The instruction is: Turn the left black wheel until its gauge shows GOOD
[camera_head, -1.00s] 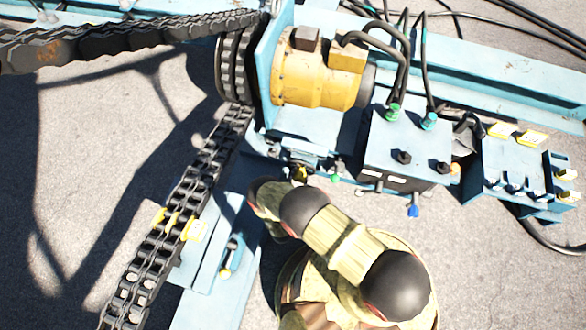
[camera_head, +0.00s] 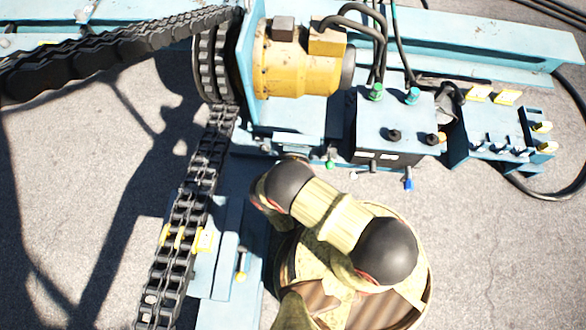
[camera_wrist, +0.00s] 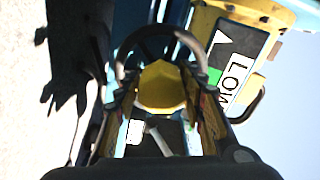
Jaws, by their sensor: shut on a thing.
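In the wrist view, a dark wheel with a round rim (camera_wrist: 165,36) stands just ahead of my gripper (camera_wrist: 162,90). The fingers reach in on both sides of a yellow rounded piece at the wheel's middle and are shut on the wheel; their exact contact is hard to see. The gauge (camera_wrist: 236,66) to the right is a dark plate reading LOW, with a white pointer and a patch of green; its other markings are cut off or hidden. In the head view, my arm hides my gripper and the wheel.
In the head view, a yellow motor (camera_head: 295,68) sits beside a heavy chain (camera_head: 200,175). A blue box (camera_head: 375,118) with black knobs, hoses and small levers stands right of my arm. A smaller blue block (camera_head: 490,130) lies farther right. Bare ground is at the lower right.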

